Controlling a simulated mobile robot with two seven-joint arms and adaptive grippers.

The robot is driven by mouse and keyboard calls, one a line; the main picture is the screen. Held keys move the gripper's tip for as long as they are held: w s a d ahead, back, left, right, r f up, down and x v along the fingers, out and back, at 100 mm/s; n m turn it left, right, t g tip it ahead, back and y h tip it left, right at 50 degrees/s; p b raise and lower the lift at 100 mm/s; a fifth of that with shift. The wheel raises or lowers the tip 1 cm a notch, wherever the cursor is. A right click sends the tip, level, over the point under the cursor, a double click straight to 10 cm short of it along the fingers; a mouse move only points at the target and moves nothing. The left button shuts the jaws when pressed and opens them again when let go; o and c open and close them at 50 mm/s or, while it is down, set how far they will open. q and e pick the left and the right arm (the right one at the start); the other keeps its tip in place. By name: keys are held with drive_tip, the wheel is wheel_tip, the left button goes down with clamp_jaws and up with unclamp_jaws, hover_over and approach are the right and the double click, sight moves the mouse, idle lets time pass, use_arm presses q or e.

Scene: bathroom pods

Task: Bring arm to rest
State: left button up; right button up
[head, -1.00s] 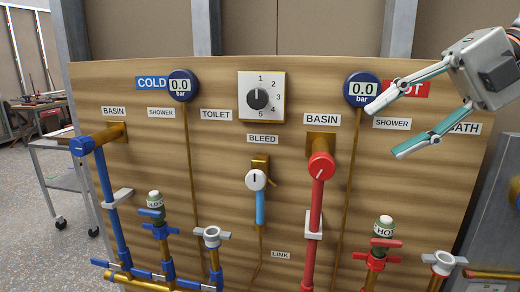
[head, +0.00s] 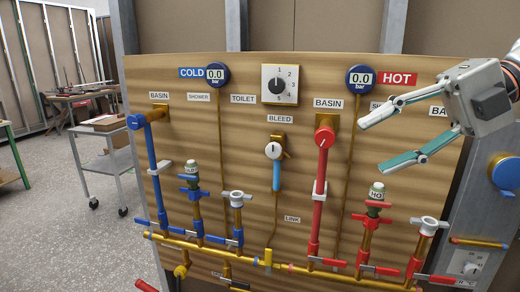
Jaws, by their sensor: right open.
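My right gripper (head: 372,146) is at the upper right of the head view, in front of the wooden board (head: 225,120). Its two teal-lined fingers are spread apart with nothing between them. It hangs right of the red basin valve (head: 324,138) and above the red capped fitting (head: 377,191), apart from both in the picture. It partly covers the labels under the HOT sign (head: 398,79). My left gripper is not in view.
The board carries blue pipes (head: 153,175) on the left, a dial (head: 279,84), a bleed valve (head: 273,151) and two gauges reading 0.0. A brass pipe (head: 205,246) runs along the bottom.

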drive_tip(key=w+a+f+g+y, duration=0.2)
drive_tip(key=w+a+f+y, duration=0.1)
drive_tip(key=a+f+y, duration=0.7)
drive_tip(key=w+d+f+m+t+h, duration=0.2)
drive_tip(key=w+f+m+t+h, duration=0.15)
drive_tip(key=f+m+t, duration=0.6)
drive_tip(key=w+d+f+m+t+h, duration=0.2)
drive_tip(key=f+m+t+h, duration=0.3)
drive_tip(key=f+m+t, duration=0.5)
drive_tip(key=s+d+f+m+g+h, duration=0.1)
drive_tip(key=s+d+f+m+h, duration=0.15)
drive_tip(key=f, duration=0.45)
drive_tip(key=s+d+f+m+g+h, duration=0.1)
drive_tip(key=s+f+m+h, duration=0.15)
drive_tip(key=f, duration=0.55)
drive_tip(key=s+d+f+m+g+h, duration=0.1)
drive_tip(key=s+f+m+h, duration=0.15)
drive_tip(key=f, duration=0.45)
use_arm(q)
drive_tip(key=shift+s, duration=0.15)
use_arm(e)
drive_tip(key=s+d+f+m+g+h, duration=0.2)
drive_tip(key=s+f+g, duration=0.3)
drive_tip(key=s+f, duration=0.8)
drive_tip(key=shift+s+d+f+m+h, duration=0.2)
drive_tip(key=shift+f+m+h, duration=0.25)
drive_tip(key=shift+f, duration=0.45)
drive_tip(key=shift+a, duration=0.1)
